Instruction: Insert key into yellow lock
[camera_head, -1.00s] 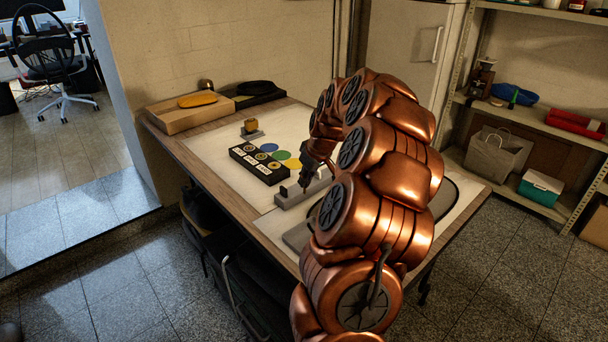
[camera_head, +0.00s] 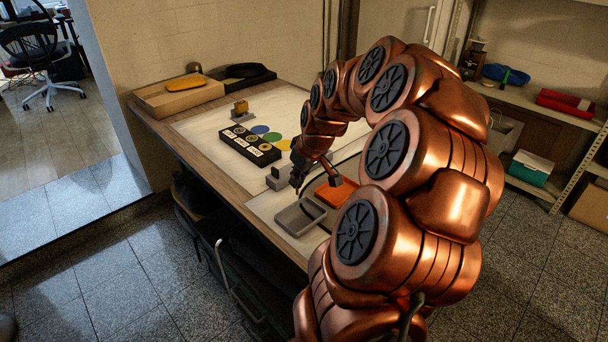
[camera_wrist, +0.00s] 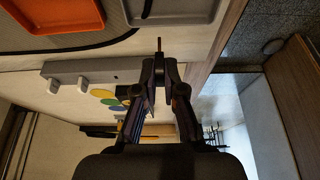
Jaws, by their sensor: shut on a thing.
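My gripper (camera_head: 298,187) is above the front part of the table, beside the grey tray (camera_head: 284,219). In the wrist view its fingers (camera_wrist: 161,68) are shut on a thin dark key (camera_wrist: 159,45) that sticks out beyond the fingertips. A yellow lock (camera_head: 240,107) stands upright on a small grey base toward the back of the table, well apart from my gripper. Its keyhole is too small to make out.
A black box with round, labelled faces (camera_head: 237,150) lies beside blue, green and yellow discs (camera_head: 283,145). A grey bar with upright pegs (camera_head: 278,180) is near my gripper, and it also shows in the wrist view (camera_wrist: 110,68). An orange tray (camera_head: 338,189) is to the right.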

